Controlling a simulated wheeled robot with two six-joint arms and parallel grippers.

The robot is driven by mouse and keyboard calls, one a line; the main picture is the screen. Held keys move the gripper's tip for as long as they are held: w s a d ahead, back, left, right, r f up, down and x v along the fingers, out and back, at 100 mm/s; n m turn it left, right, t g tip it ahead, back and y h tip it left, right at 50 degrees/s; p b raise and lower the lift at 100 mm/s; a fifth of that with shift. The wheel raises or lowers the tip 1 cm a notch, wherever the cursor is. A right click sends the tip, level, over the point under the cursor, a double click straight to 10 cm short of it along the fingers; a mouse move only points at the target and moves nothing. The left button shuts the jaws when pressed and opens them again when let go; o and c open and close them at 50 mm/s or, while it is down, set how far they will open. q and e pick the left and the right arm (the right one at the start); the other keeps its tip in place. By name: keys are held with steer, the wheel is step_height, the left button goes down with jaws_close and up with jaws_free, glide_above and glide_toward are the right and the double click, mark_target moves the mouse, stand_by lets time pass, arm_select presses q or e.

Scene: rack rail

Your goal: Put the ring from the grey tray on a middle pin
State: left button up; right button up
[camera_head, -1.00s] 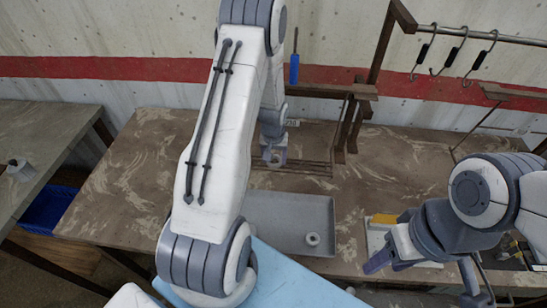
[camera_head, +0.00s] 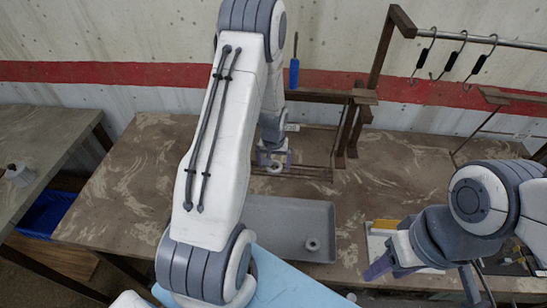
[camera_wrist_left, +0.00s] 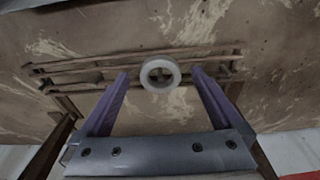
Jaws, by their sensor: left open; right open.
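A pale ring (camera_wrist_left: 160,73) lies between the tips of my left gripper (camera_wrist_left: 160,76) in the left wrist view, over thin brown rails (camera_wrist_left: 120,66). The gripper is open and apart from it on both sides. I cannot tell whether a pin runs through this ring. In the head view my left gripper (camera_head: 275,160) is above the rails behind the tray, with the pale ring just visible under it. My right gripper (camera_head: 380,268) is open and empty, right of the tray.
A brown frame (camera_head: 352,130) stands right of the left gripper, with a blue-handled tool (camera_head: 294,72) behind. Black hooks (camera_head: 452,60) hang from a bar at the upper right. A yellow block (camera_head: 385,225) lies near my right arm. The table's left part is clear.

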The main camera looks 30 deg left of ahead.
arm_select(q)
step_height(320, 180, up, 10)
steer(key=s+b, duration=0.1)
steer(key=b, duration=0.1)
steer(key=s+d+r+m+h+b, duration=0.1)
steer(key=s+d+r+m, duration=0.2)
steer(key=d, duration=0.6)
steer(key=s+d+r+m, duration=0.2)
steer(key=s+d+r, duration=0.1)
steer(key=d, duration=0.6)
steer(key=s+d+r+m, duration=0.1)
steer(key=s+d+m, duration=0.1)
steer(key=s, duration=0.4)
steer(key=s+d+r+m+g+b, duration=0.1)
steer(key=s+d+m, duration=0.2)
steer(key=s, duration=0.3)
steer(key=s+d+r+m, duration=0.1)
steer(key=s+d+m, duration=0.1)
steer(key=s+d, duration=0.2)
steer(key=s, duration=0.2)
steer(key=shift+s+d+h, duration=0.35)
steer(key=shift+h, duration=0.05)
